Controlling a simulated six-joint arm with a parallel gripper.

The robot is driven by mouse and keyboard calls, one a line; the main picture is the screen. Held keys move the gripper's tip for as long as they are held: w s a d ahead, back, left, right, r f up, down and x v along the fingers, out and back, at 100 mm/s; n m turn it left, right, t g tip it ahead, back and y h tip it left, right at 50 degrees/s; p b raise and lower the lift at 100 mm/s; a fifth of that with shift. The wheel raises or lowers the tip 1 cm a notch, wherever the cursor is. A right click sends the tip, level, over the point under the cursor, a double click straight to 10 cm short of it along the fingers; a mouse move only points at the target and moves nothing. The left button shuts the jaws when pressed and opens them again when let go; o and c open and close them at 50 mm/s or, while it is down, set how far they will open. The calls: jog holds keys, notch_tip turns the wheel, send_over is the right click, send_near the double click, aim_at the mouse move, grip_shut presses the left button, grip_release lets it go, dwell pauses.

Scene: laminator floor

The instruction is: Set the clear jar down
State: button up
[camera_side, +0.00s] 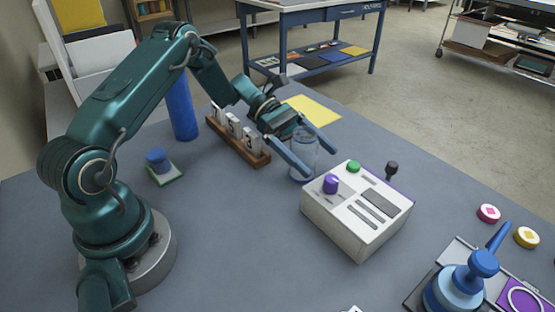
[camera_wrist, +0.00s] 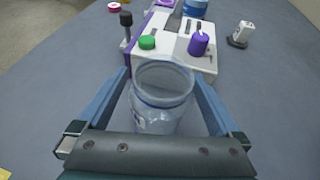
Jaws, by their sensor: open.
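The clear jar (camera_side: 304,153) stands upright on the grey-blue table, beside the white control box. My gripper (camera_side: 322,162) is open, with its two blue fingers on either side of the jar. In the wrist view the jar (camera_wrist: 161,95) stands between the open fingers of my gripper (camera_wrist: 166,90), with its open rim towards the camera. A gap shows between the jar and the right finger; on the left the gap is narrow. Part of the jar is hidden behind a finger in the side view.
The white control box (camera_side: 345,222) with a purple knob, a green button and a dark lever stands close to the jar. A wooden rack (camera_side: 238,143) with white numbered blocks stands to the left. A yellow sheet (camera_side: 313,108) lies behind. A blue press (camera_side: 465,283) is at front right.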

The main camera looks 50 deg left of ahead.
jog(key=v, duration=0.7)
